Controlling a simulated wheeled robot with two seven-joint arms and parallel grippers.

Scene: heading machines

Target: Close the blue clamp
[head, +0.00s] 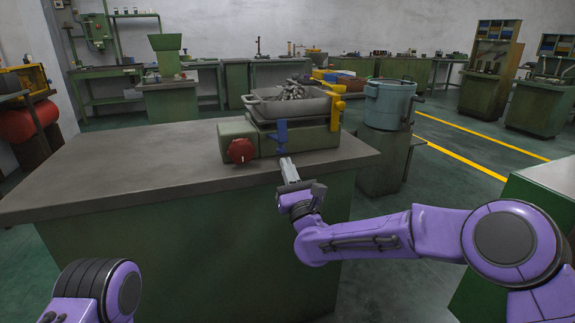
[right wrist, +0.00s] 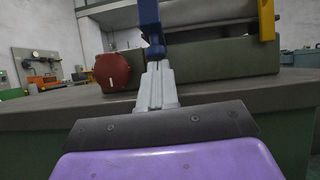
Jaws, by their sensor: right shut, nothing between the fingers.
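The blue clamp (head: 281,134) is on the front side of the green machine (head: 312,137), below the grey metal tray (head: 297,106) on top. It stands upright, and its lower end reaches down near the worktop. My right gripper (head: 285,161) is shut and empty, with its fingertips just below and in front of the clamp's lower end. In the right wrist view the blue clamp (right wrist: 151,28) rises straight above the fingertips (right wrist: 158,66); I cannot tell whether they touch. My left gripper is out of view; only part of my left arm shows.
A red knob (head: 240,151) is left of the clamp, and a yellow clamp (head: 336,108) is at the machine's right. The grey worktop (head: 120,175) is bare to the left. A blue-grey pot (head: 388,104) stands behind right.

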